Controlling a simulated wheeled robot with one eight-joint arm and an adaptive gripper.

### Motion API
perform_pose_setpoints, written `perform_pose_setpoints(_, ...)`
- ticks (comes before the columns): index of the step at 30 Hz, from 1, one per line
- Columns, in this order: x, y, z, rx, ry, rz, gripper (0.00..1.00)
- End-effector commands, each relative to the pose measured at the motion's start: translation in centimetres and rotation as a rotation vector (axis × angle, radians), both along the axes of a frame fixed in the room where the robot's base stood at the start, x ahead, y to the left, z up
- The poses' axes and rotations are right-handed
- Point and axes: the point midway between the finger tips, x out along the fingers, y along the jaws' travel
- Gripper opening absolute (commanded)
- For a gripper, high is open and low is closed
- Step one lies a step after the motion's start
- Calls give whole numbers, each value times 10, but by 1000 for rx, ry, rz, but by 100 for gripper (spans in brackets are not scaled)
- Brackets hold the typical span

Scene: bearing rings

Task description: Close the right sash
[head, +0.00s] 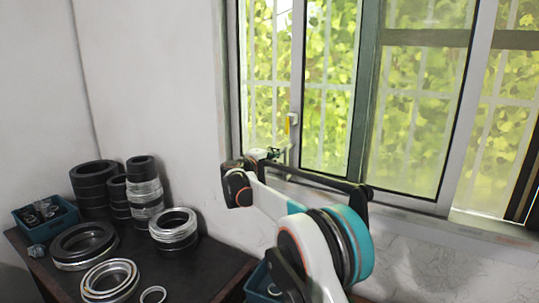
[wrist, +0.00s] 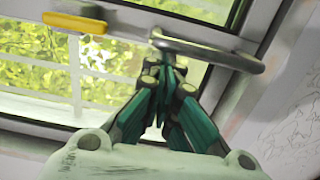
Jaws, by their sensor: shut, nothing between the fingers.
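The window has framed sliding glass panes. A pale sash with a grey stile (head: 468,100) shows right of centre in the head view; I cannot tell for certain which pane is the right sash. A small pale handle (head: 293,119) sits on a stile left of centre, with a yellow piece beside it. In the wrist view a grey bar handle (wrist: 215,52) crosses close to my fingertips, and a yellow piece (wrist: 75,22) is on the frame at upper left. My gripper (wrist: 168,52) is shut and empty, its tips at the bar's left end; contact is unclear.
A dark table (head: 190,270) at lower left holds several stacked black and metal rings (head: 174,229) and a blue bin (head: 45,216). The white wall (head: 150,80) is left of the window. Pale bars stand outside the glass. My arm spans the sill's front.

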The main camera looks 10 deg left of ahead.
Motion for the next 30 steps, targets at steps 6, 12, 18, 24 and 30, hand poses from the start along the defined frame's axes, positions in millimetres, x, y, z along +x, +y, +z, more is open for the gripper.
perform_pose_setpoints(6, -19, -45, -2, 0, 0, -8, 0)
perform_pose_setpoints(12, -41, -93, -2, 0, 0, -9, 0)
perform_pose_setpoints(18, -65, -147, -1, 0, 0, -10, 0)
perform_pose_setpoints(24, -84, -189, -1, 0, 0, -8, 0)
perform_pose_setpoints(30, -95, -213, 0, 0, 0, -6, 0)
